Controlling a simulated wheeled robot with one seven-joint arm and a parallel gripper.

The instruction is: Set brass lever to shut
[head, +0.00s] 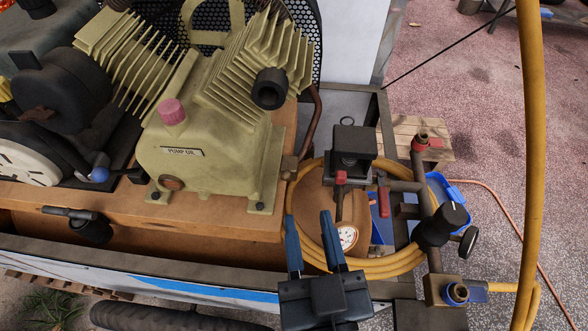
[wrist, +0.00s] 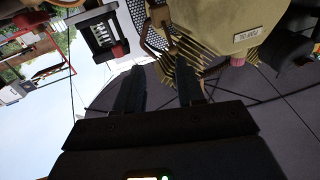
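My gripper (head: 308,214) is open and empty, its two blue-edged fingers apart, above the cart's front edge in the head view. The fingers also show in the wrist view (wrist: 160,65), with nothing between them. I cannot tell for sure which part is the brass lever. Candidates are a small red-topped handle (head: 340,178) under the black switch box (head: 354,143), a red handle (head: 383,197) on the pipe, and a brass-coloured valve block (head: 443,291) at lower right. My gripper appears apart from all of them.
The olive compressor pump (head: 195,155) stands left of the gripper. A coiled yellow hose (head: 400,262) surrounds a white gauge (head: 347,237). A black regulator knob (head: 440,222) is at right, near the hanging hose (head: 533,120). A dark-handled valve (head: 88,229) is at left.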

